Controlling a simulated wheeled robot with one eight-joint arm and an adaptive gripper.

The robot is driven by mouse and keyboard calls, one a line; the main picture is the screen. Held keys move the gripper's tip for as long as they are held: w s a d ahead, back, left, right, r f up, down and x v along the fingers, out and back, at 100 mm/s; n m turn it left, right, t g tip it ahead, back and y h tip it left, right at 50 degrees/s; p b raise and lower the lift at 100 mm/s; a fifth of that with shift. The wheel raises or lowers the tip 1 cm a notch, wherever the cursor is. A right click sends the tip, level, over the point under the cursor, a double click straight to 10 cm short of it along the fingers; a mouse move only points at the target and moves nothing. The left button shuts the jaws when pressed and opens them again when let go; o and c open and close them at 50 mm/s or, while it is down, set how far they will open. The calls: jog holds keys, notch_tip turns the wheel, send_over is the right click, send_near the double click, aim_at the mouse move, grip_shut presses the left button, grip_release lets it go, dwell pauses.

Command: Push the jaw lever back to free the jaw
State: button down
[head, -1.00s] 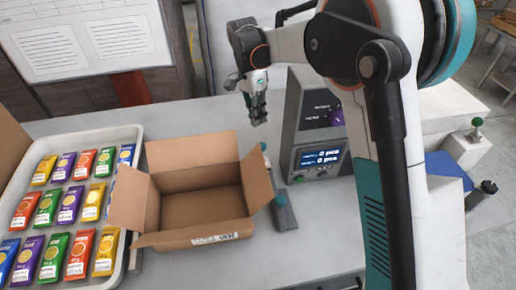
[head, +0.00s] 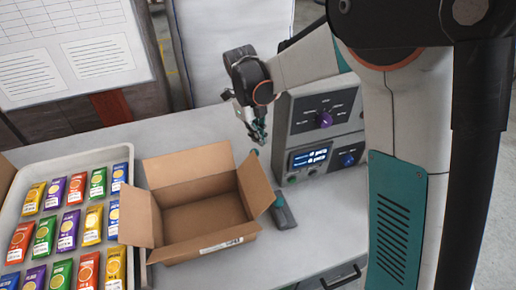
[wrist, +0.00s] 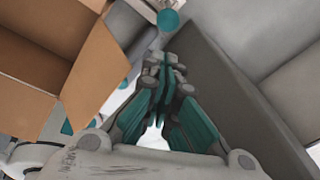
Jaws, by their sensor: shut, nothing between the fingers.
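A lever with a round green knob (head: 254,152) stands behind the right side of the cardboard box, just below my gripper's fingertips. A dark grey bar with a green part (head: 282,212) lies along the box's right side; I cannot tell how it joins the lever. My gripper (head: 259,139) points down with its fingers together and empty, between the box and the grey control unit. In the wrist view the closed fingertips (wrist: 165,68) sit below a teal ball on a stem (wrist: 168,20), apart from it in the picture. Whether they touch the lever is unclear.
The open cardboard box (head: 195,247) stands close on the left, its right flap near the bar. The control unit (head: 318,107) with lit displays stands on the right. A tray (head: 140,200) of colourful packets lies far left. Free worktop shows in front of the unit.

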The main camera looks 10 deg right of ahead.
notch_tip(320, 180, down, 9)
jog(key=d+b, duration=0.1)
jog(key=b, duration=0.1)
jog(key=shift+d+f, duration=0.2)
jog(key=shift+d, duration=0.1)
